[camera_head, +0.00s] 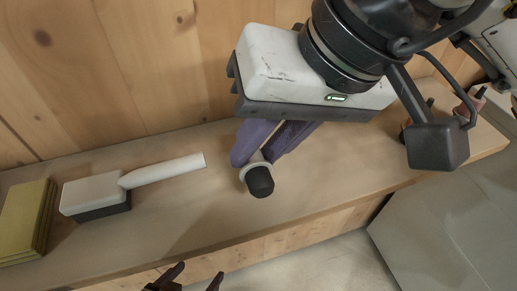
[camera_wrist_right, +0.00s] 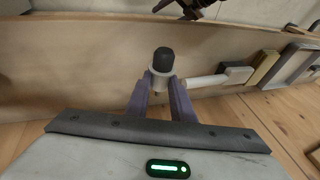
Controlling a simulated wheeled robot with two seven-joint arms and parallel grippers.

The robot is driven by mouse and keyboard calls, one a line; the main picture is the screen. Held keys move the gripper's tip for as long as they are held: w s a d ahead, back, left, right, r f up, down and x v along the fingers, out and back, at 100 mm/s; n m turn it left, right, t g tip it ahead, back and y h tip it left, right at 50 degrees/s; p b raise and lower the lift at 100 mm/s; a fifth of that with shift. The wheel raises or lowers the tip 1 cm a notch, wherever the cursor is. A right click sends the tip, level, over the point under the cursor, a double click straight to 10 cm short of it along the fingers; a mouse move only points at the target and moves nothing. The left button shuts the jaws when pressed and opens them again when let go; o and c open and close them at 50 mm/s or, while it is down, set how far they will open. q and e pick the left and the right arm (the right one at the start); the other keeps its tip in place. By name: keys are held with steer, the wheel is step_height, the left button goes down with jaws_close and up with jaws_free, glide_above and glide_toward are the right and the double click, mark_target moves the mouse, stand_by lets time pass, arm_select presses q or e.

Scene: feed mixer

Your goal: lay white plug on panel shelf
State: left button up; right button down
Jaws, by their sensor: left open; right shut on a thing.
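The white plug with a black end (camera_head: 259,179) is between the purple fingers of my right gripper (camera_head: 262,155), which is shut on it. It also shows in the right wrist view (camera_wrist_right: 163,62), with its black end pointing away from the wrist. The panel shelf (camera_head: 200,222) is the long wooden ledge along the plank wall. The plug is over the shelf, and I cannot tell whether it touches the surface. My left gripper (camera_head: 196,276) shows only its dark fingertips at the bottom edge of the head view, apart and empty, in front of the shelf.
A white-and-black brush (camera_head: 93,192) with a white handle lies on the shelf left of the plug. A yellow block (camera_head: 24,220) is at the far left. A small reddish object (camera_head: 470,103) stands at the right. Bare shelf shows around the plug.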

mark_target(260, 165)
steer(key=shift+f+b, duration=0.4)
steer(key=shift+f, duration=1.35)
steer(key=c, duration=1.5)
jaws_free()
steer(key=shift+r, duration=0.1)
steer(key=shift+c, duration=0.2)
steer(key=shift+r+p, duration=0.3)
steer(key=shift+p, duration=0.2)
steer(key=v, duration=1.1)
steer(key=shift+d+r+p, duration=0.2)
steer(key=shift+r+p, duration=0.1)
steer(key=shift+p, duration=0.05)
steer(key=shift+s, duration=0.1)
